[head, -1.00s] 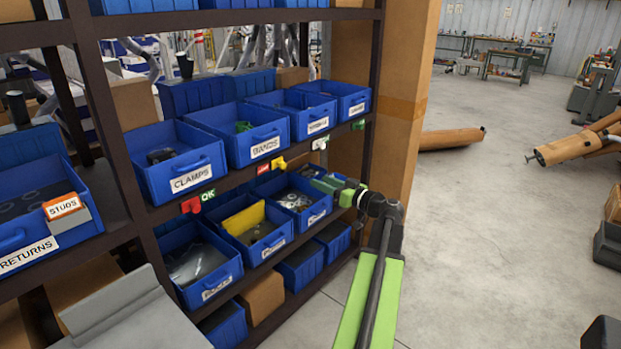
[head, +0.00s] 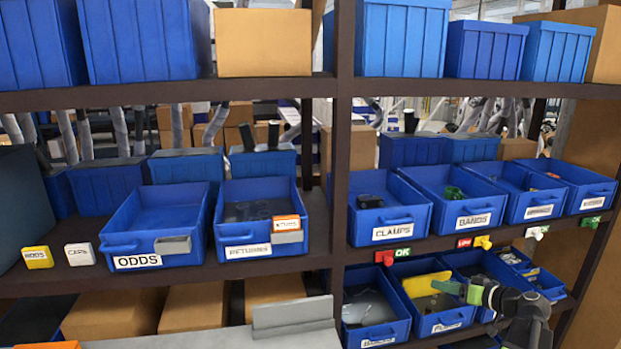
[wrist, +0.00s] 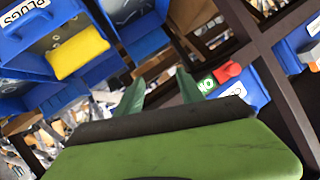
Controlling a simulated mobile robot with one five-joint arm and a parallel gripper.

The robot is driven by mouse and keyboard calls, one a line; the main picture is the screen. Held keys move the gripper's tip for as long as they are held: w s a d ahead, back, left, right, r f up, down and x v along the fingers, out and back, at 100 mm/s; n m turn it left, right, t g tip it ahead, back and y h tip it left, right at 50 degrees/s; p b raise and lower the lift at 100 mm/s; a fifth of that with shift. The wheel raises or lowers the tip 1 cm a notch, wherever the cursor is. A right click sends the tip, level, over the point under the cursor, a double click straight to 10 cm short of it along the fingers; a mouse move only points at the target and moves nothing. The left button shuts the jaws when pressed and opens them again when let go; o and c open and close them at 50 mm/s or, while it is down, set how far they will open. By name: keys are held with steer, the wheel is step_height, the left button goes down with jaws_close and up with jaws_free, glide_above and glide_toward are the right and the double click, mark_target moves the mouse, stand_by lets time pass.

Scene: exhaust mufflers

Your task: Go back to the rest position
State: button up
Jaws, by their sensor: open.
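My gripper (head: 452,289) is at the lower right of the head view, its green fingers in front of the lower row of bins. In the wrist view its two green fingers (wrist: 158,92) stand apart with nothing between them. The gripper is open and empty. In the head view it overlaps the bin with the yellow block (head: 425,284); I cannot tell how far apart they are. The wrist view shows the yellow block (wrist: 78,52) in the bin labelled PLUGS (wrist: 20,62).
A dark shelf rack (head: 343,150) fills the view. Blue bins include ODDS (head: 150,220), RETURNS (head: 240,205), CLAMPS (head: 390,205) and BANDS (head: 460,195). A grey panel (head: 290,313) is low in front.

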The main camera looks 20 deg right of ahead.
steer(key=a+f+g+p, duration=0.1)
steer(key=a+f+g, duration=0.1)
steer(key=a, duration=0.9)
steer(key=w+a+f+n+g+p, duration=0.1)
steer(key=a+g, duration=0.4)
steer(key=a, duration=0.6)
steer(key=w+a+f+g+p, duration=0.1)
steer(key=a+f+g+p, duration=0.2)
steer(key=a, duration=0.8)
steer(key=shift+a+f+n+g, duration=0.3)
steer(key=shift+f, duration=0.3)
steer(key=s+a+g+h, duration=0.1)
steer(key=a, duration=0.1)
steer(key=s+a+h+p, duration=0.1)
steer(key=s+a, duration=0.1)
steer(key=a, duration=0.1)
steer(key=s+a+g+h+p, duration=0.1)
steer(key=a, duration=0.2)
steer(key=shift+s+a+g+h, duration=0.15)
steer(key=shift+a+g+h, duration=0.15)
steer(key=shift+h, duration=0.1)
steer(key=shift+s, duration=0.1)
